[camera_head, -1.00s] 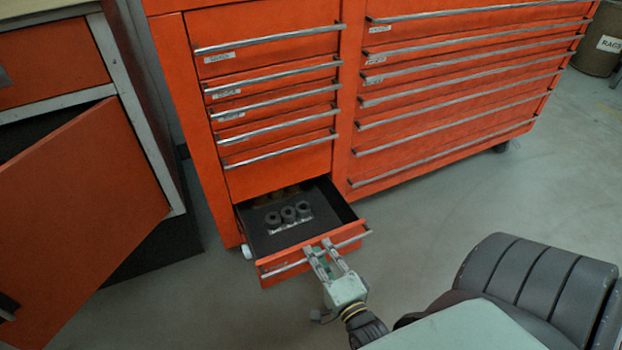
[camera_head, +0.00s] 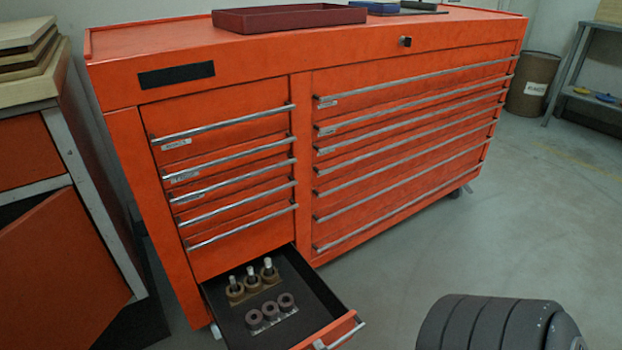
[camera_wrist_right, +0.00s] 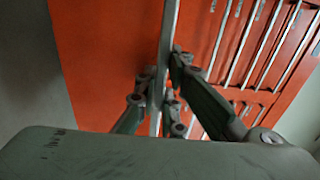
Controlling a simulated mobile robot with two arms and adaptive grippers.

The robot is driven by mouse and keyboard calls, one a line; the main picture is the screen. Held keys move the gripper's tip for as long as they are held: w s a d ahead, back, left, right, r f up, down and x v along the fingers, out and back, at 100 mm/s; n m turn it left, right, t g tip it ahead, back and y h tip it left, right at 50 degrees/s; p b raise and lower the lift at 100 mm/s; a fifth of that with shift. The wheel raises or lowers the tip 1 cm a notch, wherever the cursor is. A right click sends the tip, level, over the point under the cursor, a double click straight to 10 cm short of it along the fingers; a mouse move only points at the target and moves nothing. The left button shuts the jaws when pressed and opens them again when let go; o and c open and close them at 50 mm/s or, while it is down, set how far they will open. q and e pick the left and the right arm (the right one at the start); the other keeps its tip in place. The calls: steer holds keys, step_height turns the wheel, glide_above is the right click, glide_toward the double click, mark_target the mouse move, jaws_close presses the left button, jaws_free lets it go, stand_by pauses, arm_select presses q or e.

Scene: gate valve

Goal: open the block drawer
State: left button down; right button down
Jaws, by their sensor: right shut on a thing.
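The block drawer (camera_head: 279,296) is the lowest drawer in the left column of the orange cabinet, and it stands well out from the cabinet. In its dark tray are a front row of ring-shaped grey blocks (camera_head: 271,311) and a back row of tan blocks with pale pins (camera_head: 252,281). Its bar handle (camera_head: 347,335) shows at the bottom of the head view. In the right wrist view my right gripper (camera_wrist_right: 162,88) is shut on the bar handle (camera_wrist_right: 168,38), one finger on each side. My left gripper is not in view.
The other drawers of the orange cabinet (camera_head: 223,250) are shut. A red tray (camera_head: 288,18) lies on top. At left, a bench has an orange door (camera_head: 60,280) standing open. A brown bin (camera_head: 532,84) stands at the back right.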

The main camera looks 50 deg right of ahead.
steer(key=c, duration=2.1)
jaws_free()
steer(key=shift+s, duration=0.15)
steer(key=v, duration=1.1)
steer(key=shift+s+a, duration=0.15)
steer(key=shift+s, duration=0.25)
